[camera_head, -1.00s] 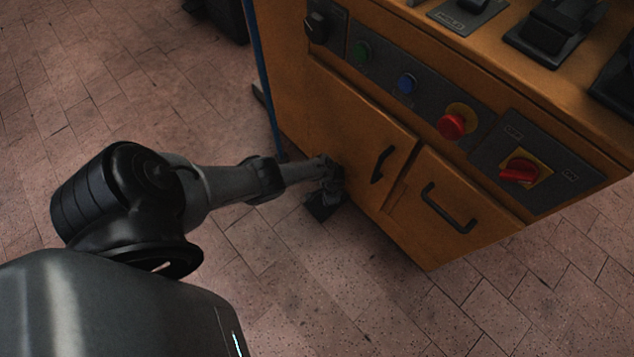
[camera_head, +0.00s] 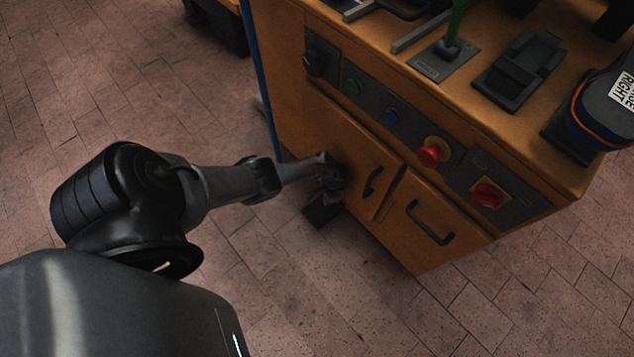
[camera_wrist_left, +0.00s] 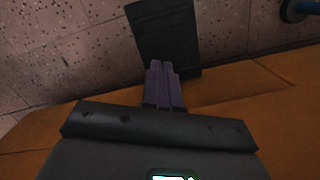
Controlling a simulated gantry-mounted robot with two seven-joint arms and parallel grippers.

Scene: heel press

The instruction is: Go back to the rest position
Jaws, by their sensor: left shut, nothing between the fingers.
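My left arm comes in from the left in the head view. My right gripper is in neither view.
The orange cabinet (camera_head: 300,120) has door handles (camera_head: 372,181), buttons and a red knob (camera_head: 487,195) on its front. Its top holds black fixtures (camera_head: 518,70) and a dark shoe-like item (camera_head: 606,108) with a white label. Tiled floor (camera_head: 120,90) lies open to the left.

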